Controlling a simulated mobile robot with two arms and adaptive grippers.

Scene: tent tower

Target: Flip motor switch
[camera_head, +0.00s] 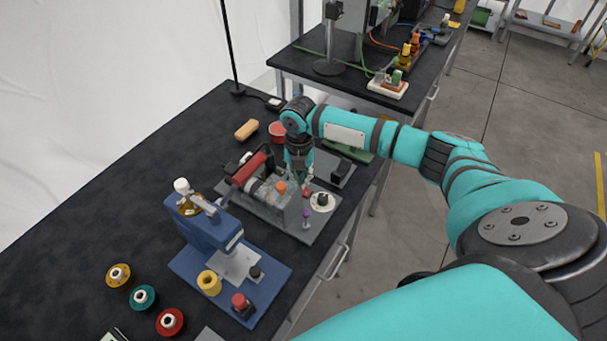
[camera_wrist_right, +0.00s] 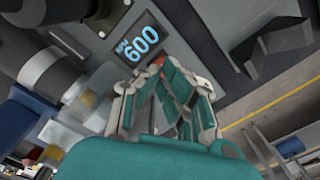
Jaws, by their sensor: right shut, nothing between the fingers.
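My right gripper (camera_head: 304,182) is shut and empty, pointing down at the bench machine (camera_head: 282,218) on its grey base plate. In the right wrist view its fingers (camera_wrist_right: 178,78) close together beside a small red part (camera_wrist_right: 180,88), partly hidden by them. A red part (camera_head: 308,193) also shows by the fingertips in the head view. I cannot tell which part is the motor switch, or whether the fingers touch anything. The machine's red cylinder (camera_head: 250,168) lies left of my gripper.
A white dial with a black knob (camera_head: 322,201) sits right of the gripper. A blue press (camera_head: 205,225) stands nearer, with several coloured spools (camera_head: 144,297) left of it. The dark bench's left part is clear.

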